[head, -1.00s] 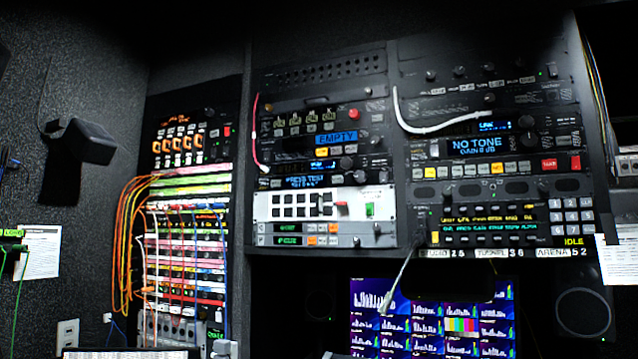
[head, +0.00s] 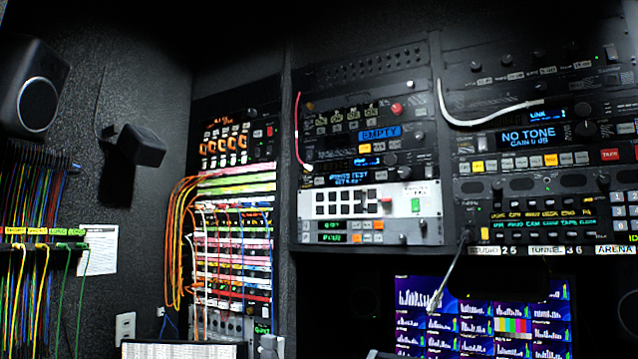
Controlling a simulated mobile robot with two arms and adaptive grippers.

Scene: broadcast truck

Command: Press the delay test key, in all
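A rack unit with a small blue display (head: 347,179), whose text seems to read "PRESS TEST", sits in the middle rack, just above a white panel (head: 345,203). A row of small keys and knobs lies to the right of that display. The lettering on these keys is too small to read, so I cannot tell which one is the delay test key. A unit with an "EMPTY" display (head: 380,133) is above it. Neither of my grippers shows in the head view.
A white cable (head: 470,118) loops across the right rack beside the "NO TONE" display (head: 529,136). A grey gooseneck (head: 447,275) sticks out before the monitor (head: 480,320). Orange patch cables (head: 177,240) bulge from the left rack. A speaker (head: 36,90) hangs at far left.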

